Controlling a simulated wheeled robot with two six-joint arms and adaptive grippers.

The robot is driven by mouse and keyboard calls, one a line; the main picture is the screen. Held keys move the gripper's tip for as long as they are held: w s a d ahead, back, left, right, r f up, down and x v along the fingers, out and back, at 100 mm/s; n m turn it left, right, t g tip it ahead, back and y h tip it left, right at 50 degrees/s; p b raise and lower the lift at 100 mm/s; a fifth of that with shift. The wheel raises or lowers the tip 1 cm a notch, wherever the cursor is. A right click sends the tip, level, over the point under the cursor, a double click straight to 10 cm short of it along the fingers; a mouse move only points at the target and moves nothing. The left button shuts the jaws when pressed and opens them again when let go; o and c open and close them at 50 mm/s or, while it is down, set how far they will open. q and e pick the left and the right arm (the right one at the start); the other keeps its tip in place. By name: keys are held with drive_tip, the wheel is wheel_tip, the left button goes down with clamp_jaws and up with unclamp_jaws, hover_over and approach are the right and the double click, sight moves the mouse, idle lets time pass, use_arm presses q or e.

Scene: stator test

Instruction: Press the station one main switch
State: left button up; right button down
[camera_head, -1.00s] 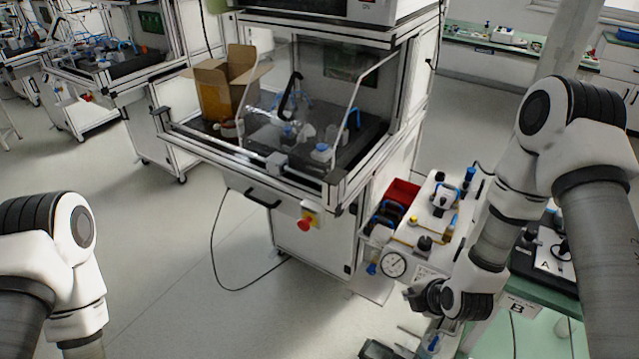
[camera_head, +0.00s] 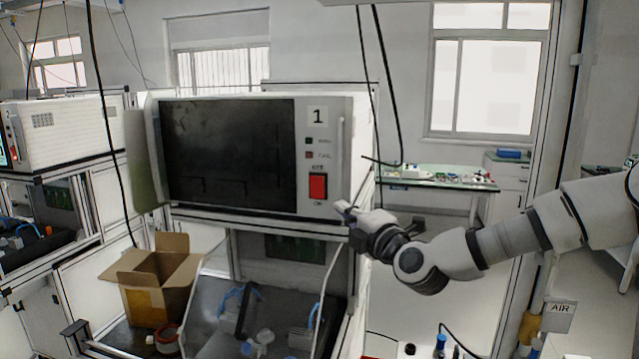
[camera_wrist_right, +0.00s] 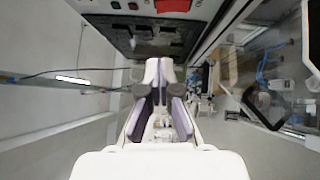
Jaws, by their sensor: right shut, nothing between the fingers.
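The station one main switch (camera_head: 318,187) is a red rocker on the right side of the front panel of the tester box (camera_head: 312,110), which is marked 1 and has a dark screen. The switch also shows as a red patch at the top of the right wrist view (camera_wrist_right: 173,6). My right gripper (camera_head: 342,207) is shut and empty, just right of and slightly below the switch in the head view. I cannot tell the exact gap to the panel. In the right wrist view the fingers (camera_wrist_right: 158,66) point toward the panel side. My left gripper is not in view.
An open cardboard box (camera_head: 155,290) stands on the station bench below the tester at left. Clear panels and blue-handled parts lie in the enclosure. Black cables hang near the tester's right edge. A bench (camera_head: 430,178) stands behind, by the window.

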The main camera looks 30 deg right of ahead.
drive_tip(key=w, duration=0.1)
use_arm(q)
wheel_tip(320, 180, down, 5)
drive_tip(key=b, duration=0.5)
use_arm(e)
drive_tip(key=p, duration=0.4)
approach(313, 182)
drive_tip(key=w+a, duration=0.3)
drive_tip(key=w+d+p, duration=0.1)
drive_tip(key=w+d+r+p, duration=0.1)
drive_tip(key=d, duration=0.1)
drive_tip(key=shift+w, duration=0.3)
drive_tip(key=shift+w+d+f, duration=0.2)
drive_tip(key=shift+d, duration=0.15)
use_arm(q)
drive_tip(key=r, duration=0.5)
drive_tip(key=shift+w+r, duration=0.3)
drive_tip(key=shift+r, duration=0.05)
use_arm(e)
drive_tip(key=shift+a, duration=0.15)
